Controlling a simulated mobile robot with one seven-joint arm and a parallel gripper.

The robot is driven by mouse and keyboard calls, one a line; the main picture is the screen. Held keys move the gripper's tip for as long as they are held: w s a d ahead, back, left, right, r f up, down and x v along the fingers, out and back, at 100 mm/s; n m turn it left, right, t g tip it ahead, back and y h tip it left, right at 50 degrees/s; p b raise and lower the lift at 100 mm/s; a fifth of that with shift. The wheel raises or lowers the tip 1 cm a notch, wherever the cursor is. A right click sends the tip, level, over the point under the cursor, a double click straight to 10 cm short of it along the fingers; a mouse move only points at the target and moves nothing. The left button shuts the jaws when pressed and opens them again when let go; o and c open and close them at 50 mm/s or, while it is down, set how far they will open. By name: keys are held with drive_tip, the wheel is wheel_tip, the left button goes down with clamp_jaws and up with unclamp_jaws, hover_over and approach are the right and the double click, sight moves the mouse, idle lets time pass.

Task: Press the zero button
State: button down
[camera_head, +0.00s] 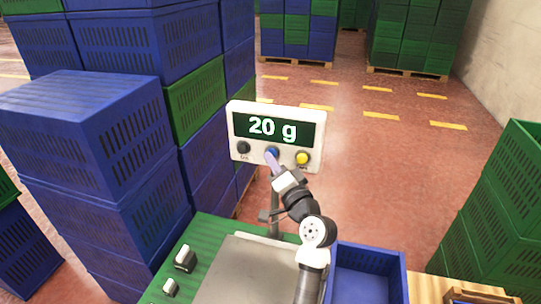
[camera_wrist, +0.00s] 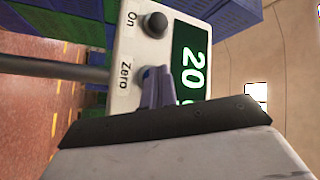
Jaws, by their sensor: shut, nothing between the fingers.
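The scale's white display box (camera_head: 236,142) reads "20 g" in the head view. It has a dark button at left, a blue zero button (camera_head: 273,151) in the middle and a yellow button (camera_head: 303,158) at right. My gripper (camera_head: 270,158) is shut and empty, its fingertips at the blue button. In the wrist view the box (camera_wrist: 122,100) appears turned sideways, with the "On" button (camera_wrist: 155,24) and the "Zero" label. My fingers (camera_wrist: 158,82) cover most of the zero button there. I cannot tell whether they touch or press it.
The scale's flat plate (camera_head: 245,270) lies on a green surface below the display. A blue crate (camera_head: 365,287) stands right of my arm. Stacked blue and green crates (camera_head: 90,130) rise at left, and green crates (camera_head: 510,190) at right. Open floor lies behind the display.

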drive_tip(key=shift+s, duration=0.1)
drive_tip(key=shift+s+a, duration=0.3)
drive_tip(key=shift+s, duration=0.45)
drive_tip(key=shift+s+a, duration=0.25)
drive_tip(key=shift+s, duration=0.55)
drive_tip(key=shift+s+a, duration=0.25)
drive_tip(key=shift+s, duration=0.55)
drive_tip(key=shift+s+a, duration=0.25)
drive_tip(key=shift+s, duration=0.55)
